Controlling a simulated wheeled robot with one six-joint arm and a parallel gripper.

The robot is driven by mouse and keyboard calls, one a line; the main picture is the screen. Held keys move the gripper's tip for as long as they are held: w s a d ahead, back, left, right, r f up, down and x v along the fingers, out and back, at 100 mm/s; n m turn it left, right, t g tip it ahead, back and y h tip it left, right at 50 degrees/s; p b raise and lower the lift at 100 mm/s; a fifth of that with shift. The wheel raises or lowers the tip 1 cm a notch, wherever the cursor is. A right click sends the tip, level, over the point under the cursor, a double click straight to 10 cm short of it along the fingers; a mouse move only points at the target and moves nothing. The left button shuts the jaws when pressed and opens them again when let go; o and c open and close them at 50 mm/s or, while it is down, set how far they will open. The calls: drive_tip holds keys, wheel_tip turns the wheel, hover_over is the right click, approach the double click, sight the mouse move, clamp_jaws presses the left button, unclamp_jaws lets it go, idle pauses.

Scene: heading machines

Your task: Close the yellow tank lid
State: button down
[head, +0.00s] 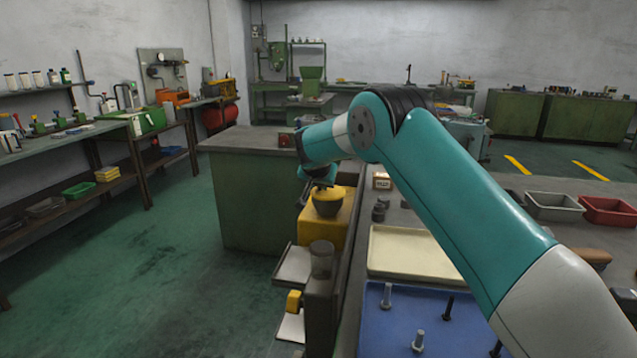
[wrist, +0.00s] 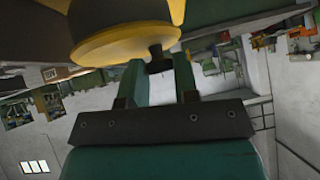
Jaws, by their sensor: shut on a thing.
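The yellow tank (head: 318,230) stands left of the bench edge in the head view, below the end of my arm. A dark grey round bowl shape (head: 327,208) shows at its top, with the yellow lid (head: 326,192) at its rim. The rounded yellow lid (wrist: 115,38) fills the upper left of the wrist view, and its dark knob (wrist: 158,62) lies between my fingers. My gripper (wrist: 157,75) is shut on this knob. In the head view my gripper (head: 318,184) is small and partly hidden by my arm. I cannot tell how far the lid is open.
A cream tray (head: 412,252) and a blue mat (head: 385,325) with several bolts lie on the bench to the right. Grey (head: 553,206) and red bins (head: 608,210) stand farther right. A green cabinet (head: 250,200) stands behind the tank. The floor to the left is clear.

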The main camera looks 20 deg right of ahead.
drive_tip(key=c, duration=0.9)
unclamp_jaws()
drive_tip(key=shift+w+a, duration=0.15)
drive_tip(key=shift+a, duration=0.1)
drive_tip(key=shift+o, duration=0.2)
drive_tip(key=shift+d+f, duration=0.1)
drive_tip(key=shift+d, duration=0.1)
drive_tip(key=b+v, duration=0.3)
drive_tip(key=v, duration=1.4)
drive_tip(key=shift+s+a+r+b, duration=0.2)
drive_tip(key=shift+s+b, duration=0.1)
drive_tip(key=shift+b, duration=0.1)
drive_tip(key=s+a+f+n+g+y, duration=0.2)
drive_tip(key=s+a+n+y, duration=0.1)
drive_tip(key=s, duration=1.1)
drive_tip(key=s+a+f+n+g+y, duration=0.2)
drive_tip(key=s+a+n, duration=0.4)
drive_tip(key=s, duration=0.7)
drive_tip(key=s+a+f+n+g+y, duration=0.2)
drive_tip(key=s+a+n+g+y, duration=0.1)
drive_tip(key=s, duration=1.1)
drive_tip(key=a+n, duration=0.1)
drive_tip(key=n, duration=0.1)
drive_tip(key=shift+s+a+n+g+y, duration=0.3)
drive_tip(key=shift+a+n+g, duration=0.1)
